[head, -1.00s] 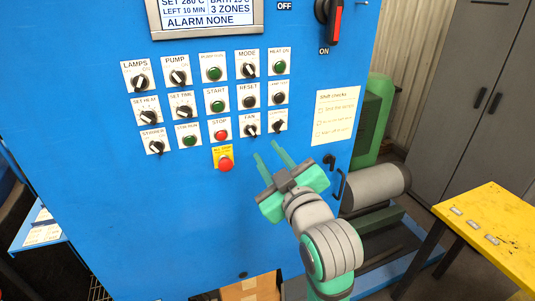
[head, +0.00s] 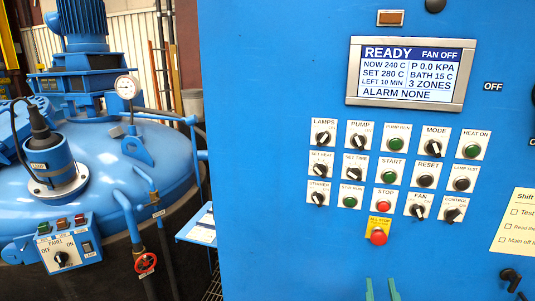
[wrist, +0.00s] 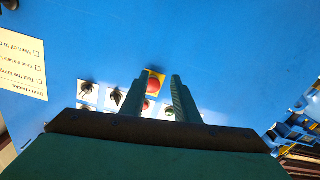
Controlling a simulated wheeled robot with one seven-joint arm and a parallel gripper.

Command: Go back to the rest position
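My gripper (head: 381,289) shows only as two green fingertips at the bottom edge of the head view, below the red all-stop button (head: 378,236). In the wrist view my gripper (wrist: 158,82) has its two green fingers apart with nothing between them but the panel behind. The blue control cabinet (head: 265,130) fills the right of the head view, with rows of knobs and buttons. Its screen (head: 408,72) reads READY, FAN OFF, NOW 240 C and ALARM NONE. The fingers look clear of the panel. The rest of my arm is out of the head view.
A blue furnace lid (head: 110,165) with a motor (head: 76,25), a gauge (head: 126,87) and a small panel box (head: 65,243) stands at the left. A paper checklist (head: 520,230) is on the cabinet at the right. A door handle (head: 511,280) sits below it.

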